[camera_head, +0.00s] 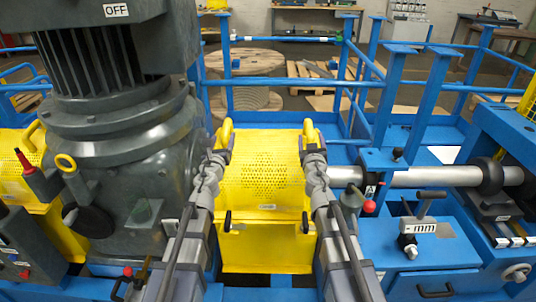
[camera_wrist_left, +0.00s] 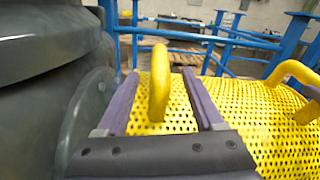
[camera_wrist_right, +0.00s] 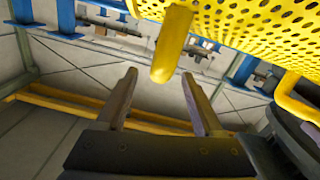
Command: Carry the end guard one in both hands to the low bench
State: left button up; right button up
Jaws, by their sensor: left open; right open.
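The end guard (camera_head: 262,180), a yellow perforated cover with two loop handles, stands between my two arms in the head view, beside the grey motor. My left gripper (camera_head: 222,143) is open at its left handle (camera_head: 227,128). In the left wrist view this handle (camera_wrist_left: 159,85) stands between the two open fingers (camera_wrist_left: 158,105). My right gripper (camera_head: 312,143) is open at the right handle (camera_head: 308,128). In the right wrist view the handle (camera_wrist_right: 172,45) shows between and beyond the open fingers (camera_wrist_right: 160,90); I cannot tell whether they touch it. The low bench cannot be made out for certain.
The large grey motor (camera_head: 120,130) stands close on the left. A steel shaft (camera_head: 430,177) and a blue frame with a T-handled tool (camera_head: 425,210) lie on the right. Blue railings (camera_head: 260,82), a wooden cable reel (camera_head: 245,62) and pallets (camera_head: 310,70) are behind.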

aim_at(226, 128)
pick_arm(q)
jog(key=w, duration=0.7)
jog(key=shift+w+d, duration=0.25)
pick_arm(e)
jog(key=w, duration=0.7)
jog(key=shift+w+d, duration=0.25)
pick_arm(q)
jog(key=shift+s, duration=0.1)
pick_arm(e)
jog(key=shift+s, duration=0.1)
pick_arm(q)
jog(key=shift+c, duration=0.3)
pick_arm(e)
jog(key=shift+c, duration=0.3)
pick_arm(q)
grip_shut()
pick_arm(e)
grip_shut()
